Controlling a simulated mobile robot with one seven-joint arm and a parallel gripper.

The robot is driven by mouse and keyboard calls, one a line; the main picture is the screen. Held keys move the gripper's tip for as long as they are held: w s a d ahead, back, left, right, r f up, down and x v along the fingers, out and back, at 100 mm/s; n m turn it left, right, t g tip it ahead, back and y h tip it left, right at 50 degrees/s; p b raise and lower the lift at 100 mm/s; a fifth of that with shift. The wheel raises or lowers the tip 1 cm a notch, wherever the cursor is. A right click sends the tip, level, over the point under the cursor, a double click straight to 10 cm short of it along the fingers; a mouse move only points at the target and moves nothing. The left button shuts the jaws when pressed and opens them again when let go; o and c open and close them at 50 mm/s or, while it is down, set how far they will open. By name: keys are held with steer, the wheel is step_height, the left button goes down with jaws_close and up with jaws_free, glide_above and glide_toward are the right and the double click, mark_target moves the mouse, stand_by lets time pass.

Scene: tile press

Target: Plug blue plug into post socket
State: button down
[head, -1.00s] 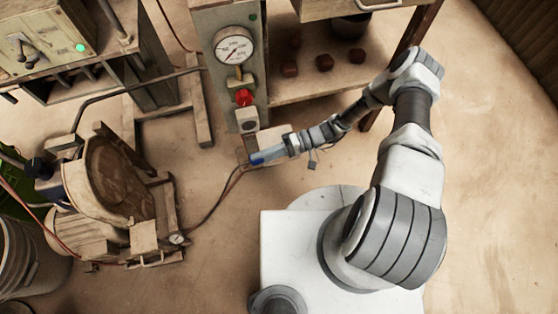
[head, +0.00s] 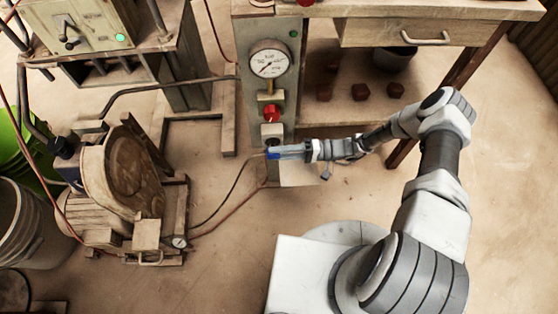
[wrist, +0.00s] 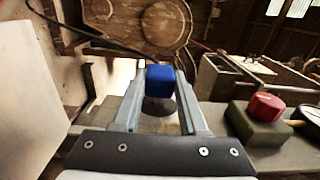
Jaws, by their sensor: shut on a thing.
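My gripper (head: 292,151) is shut on the blue plug (head: 272,154), in front of the lower part of the grey post (head: 250,100). In the wrist view the blue plug (wrist: 166,78) sits between the two fingers of my gripper (wrist: 160,72), near their tips. The pale socket box (head: 271,131) is on the post below a red knob, with a dark opening partly visible just above the plug. The plug overlaps the socket's lower edge in the head view; I cannot tell whether they touch. The socket's opening is not clear in the wrist view.
The red knob (head: 271,113) and a gauge (head: 269,63) are on the post above the socket; the knob also shows in the wrist view (wrist: 266,106). A workbench (head: 400,12) stands right of the post. A motor-driven machine (head: 122,185) stands at left, with cables on the floor.

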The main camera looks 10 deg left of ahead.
steer(key=shift+w+a, duration=0.1)
steer(key=shift+w, duration=0.45)
steer(key=shift+w+a, duration=0.1)
steer(key=shift+w, duration=0.55)
stand_by(1.3)
steer(key=shift+c, duration=1.8)
jaws_free()
steer(key=p+v, duration=0.1)
steer(key=v, duration=1.6)
steer(key=shift+d, duration=0.2)
